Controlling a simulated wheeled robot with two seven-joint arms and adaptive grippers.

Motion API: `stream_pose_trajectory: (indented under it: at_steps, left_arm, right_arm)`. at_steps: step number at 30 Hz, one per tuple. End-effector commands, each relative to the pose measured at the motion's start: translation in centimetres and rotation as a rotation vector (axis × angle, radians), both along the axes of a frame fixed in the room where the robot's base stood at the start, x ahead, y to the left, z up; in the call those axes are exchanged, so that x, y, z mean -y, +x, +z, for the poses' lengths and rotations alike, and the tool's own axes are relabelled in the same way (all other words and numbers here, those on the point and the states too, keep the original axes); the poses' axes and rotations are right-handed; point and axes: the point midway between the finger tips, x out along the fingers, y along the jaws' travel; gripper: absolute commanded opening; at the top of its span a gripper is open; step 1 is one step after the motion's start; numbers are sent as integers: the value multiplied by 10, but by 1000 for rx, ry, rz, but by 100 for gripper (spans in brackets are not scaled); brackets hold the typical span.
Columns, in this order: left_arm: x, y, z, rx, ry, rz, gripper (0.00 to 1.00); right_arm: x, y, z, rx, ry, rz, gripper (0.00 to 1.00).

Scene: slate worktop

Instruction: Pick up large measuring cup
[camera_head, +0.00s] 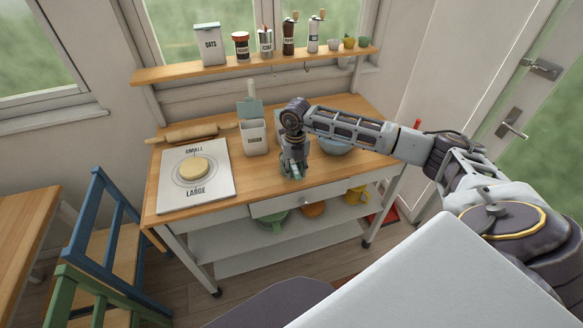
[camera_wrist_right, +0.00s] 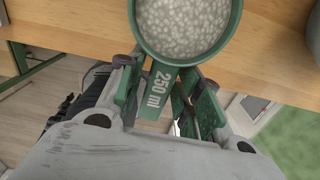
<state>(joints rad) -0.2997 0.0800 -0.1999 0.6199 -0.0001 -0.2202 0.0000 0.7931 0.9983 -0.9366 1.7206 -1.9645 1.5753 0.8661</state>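The large measuring cup (camera_wrist_right: 186,22) is round and green, with "250 ml" on its handle. It shows at the top of the right wrist view, filled with pale grains. My right gripper (camera_wrist_right: 161,88) has its fingers on either side of the handle and looks shut on it; the contact is partly hidden. In the head view, my right gripper (camera_head: 292,172) is low at the worktop's front edge, and the cup is hidden there behind it. My left gripper is in neither view.
A white canister (camera_head: 254,138) and a rolling pin (camera_head: 190,133) are behind. A pale bowl (camera_head: 336,148) sits right of the gripper. A shelf (camera_head: 265,66) with jars hangs above.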

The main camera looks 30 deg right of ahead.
Motion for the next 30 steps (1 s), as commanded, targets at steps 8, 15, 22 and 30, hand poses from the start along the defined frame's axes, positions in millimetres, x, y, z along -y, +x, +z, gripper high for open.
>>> stream_pose_trajectory:
  at_steps: [8,15,22,30]
  left_arm:
    - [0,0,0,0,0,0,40]
    - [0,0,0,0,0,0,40]
    - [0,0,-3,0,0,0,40]
    - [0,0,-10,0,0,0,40]
  right_arm:
    - [0,0,0,0,0,0,0]
    - [0,0,1,1,0,0,0]
    - [0,1,10,3,0,-1,0]
    - [0,1,43,5,0,-1,0]
